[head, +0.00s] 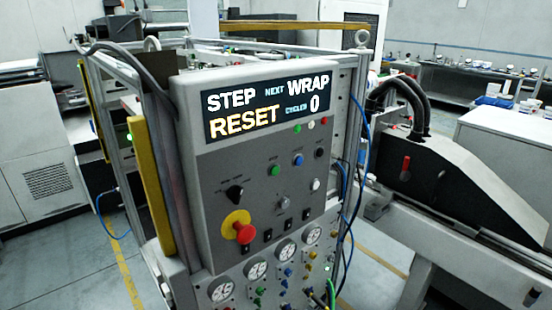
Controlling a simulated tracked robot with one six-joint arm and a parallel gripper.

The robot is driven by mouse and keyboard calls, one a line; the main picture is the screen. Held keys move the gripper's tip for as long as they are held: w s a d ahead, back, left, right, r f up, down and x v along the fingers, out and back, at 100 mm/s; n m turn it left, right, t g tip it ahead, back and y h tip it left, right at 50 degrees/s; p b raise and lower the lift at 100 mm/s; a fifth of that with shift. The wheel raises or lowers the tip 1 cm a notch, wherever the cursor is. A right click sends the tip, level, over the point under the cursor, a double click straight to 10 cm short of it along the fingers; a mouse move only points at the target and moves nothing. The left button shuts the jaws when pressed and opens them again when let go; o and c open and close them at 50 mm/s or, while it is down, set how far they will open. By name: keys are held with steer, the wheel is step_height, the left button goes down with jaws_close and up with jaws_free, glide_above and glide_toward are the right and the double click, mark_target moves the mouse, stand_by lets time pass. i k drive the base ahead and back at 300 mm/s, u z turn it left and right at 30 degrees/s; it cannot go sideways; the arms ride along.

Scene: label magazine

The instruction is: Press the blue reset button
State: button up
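The blue reset button (298,160) is a small round blue knob on the sloped grey control panel (215,190), below the display. A green button (274,170) sits to its left and a black one (319,152) to its right. The display (267,110) reads "STEP NEXT WRAP" and "RESET CYCLES 0". My gripper is not in view. Nothing covers the blue button. Whether it is pressed in cannot be told at this size.
A red emergency stop (243,232) on a yellow base and a black rotary knob (234,193) stick out at lower left. Gauges (257,267) line the bottom. Blue cables (352,205) hang along the right side. A dark machine housing (455,185) stands at right.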

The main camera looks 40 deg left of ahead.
mark_target(298, 161)
steer(key=i, duration=0.9)
steer(key=u, duration=2.55)
